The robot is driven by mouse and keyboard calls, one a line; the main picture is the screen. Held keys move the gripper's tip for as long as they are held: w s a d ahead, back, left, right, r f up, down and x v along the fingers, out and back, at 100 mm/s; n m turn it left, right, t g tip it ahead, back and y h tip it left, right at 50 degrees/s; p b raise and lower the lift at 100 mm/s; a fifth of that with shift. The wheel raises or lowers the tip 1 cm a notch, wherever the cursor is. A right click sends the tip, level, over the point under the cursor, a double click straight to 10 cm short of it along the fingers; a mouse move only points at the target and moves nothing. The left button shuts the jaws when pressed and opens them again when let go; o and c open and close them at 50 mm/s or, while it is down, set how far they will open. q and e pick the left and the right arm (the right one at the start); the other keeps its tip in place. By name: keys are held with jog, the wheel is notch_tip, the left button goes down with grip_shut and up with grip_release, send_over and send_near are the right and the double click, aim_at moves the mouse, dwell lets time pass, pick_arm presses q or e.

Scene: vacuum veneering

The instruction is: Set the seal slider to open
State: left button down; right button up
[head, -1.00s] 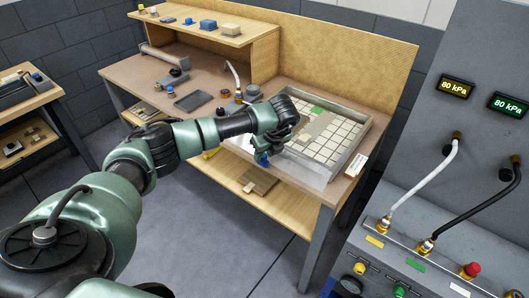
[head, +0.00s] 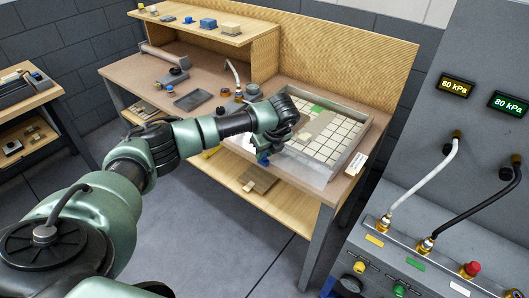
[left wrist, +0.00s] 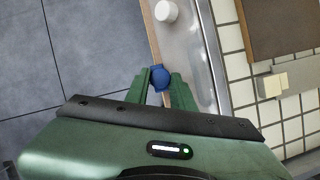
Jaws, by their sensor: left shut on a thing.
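The seal slider's blue knob (left wrist: 160,77) shows in the left wrist view between the fingertips of my left gripper (left wrist: 160,80), which is shut on it. In the head view the left gripper (head: 263,158) is at the front edge of the gridded vacuum bed (head: 345,160), with a bit of blue showing below it. The rest of the slider and any open mark are hidden or too small to read. My right gripper is not in view.
A panel (left wrist: 280,28) and a small light block (left wrist: 272,84) lie on the grid. A console with hoses and 80 kPa displays (head: 455,87) stands at right.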

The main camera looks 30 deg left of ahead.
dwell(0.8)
pick_arm(q)
jog(key=a, duration=0.1)
jog(key=a+b, duration=0.1)
jog(key=a, duration=0.1)
jog(key=a+b, duration=0.1)
jog(key=shift+w+a, duration=0.25)
jog(key=shift+a, duration=0.15)
jog(key=c, duration=1.5)
grip_release()
jog(key=shift+d, duration=0.1)
jog(key=shift+b+v, duration=1.05)
jog(key=shift+v, duration=2.9)
